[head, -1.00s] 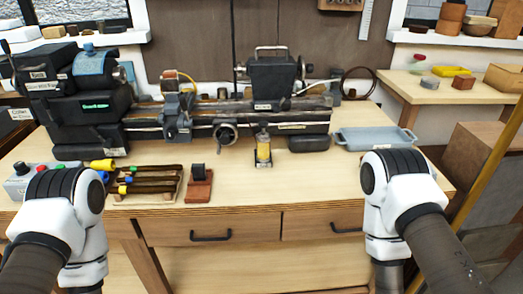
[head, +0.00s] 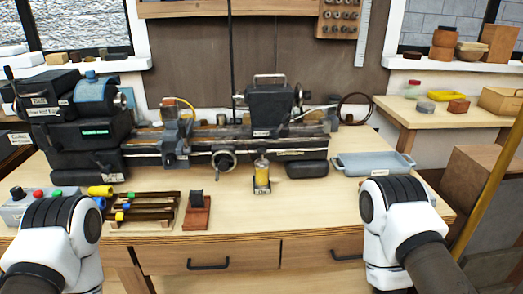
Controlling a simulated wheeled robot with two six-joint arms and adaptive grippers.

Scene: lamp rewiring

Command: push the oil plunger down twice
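The oiler (head: 262,173), a small upright container with a yellow body, stands on a dark base near the front middle of the bench, in front of the lathe. A small label is on its base. Its plunger top is too small to make out clearly. My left arm comes in at the lower left and my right arm at the lower right. Only their white and black links show. Both grippers are outside the picture, so their state is hidden. Nothing of mine touches the oiler.
The lathe (head: 290,143) runs along the back of the bench. A grey-blue tray (head: 374,164) lies to the right. Tools with coloured handles on a rack (head: 140,208) and a small red-brown stand (head: 197,216) are to the left. The bench around the oiler is clear.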

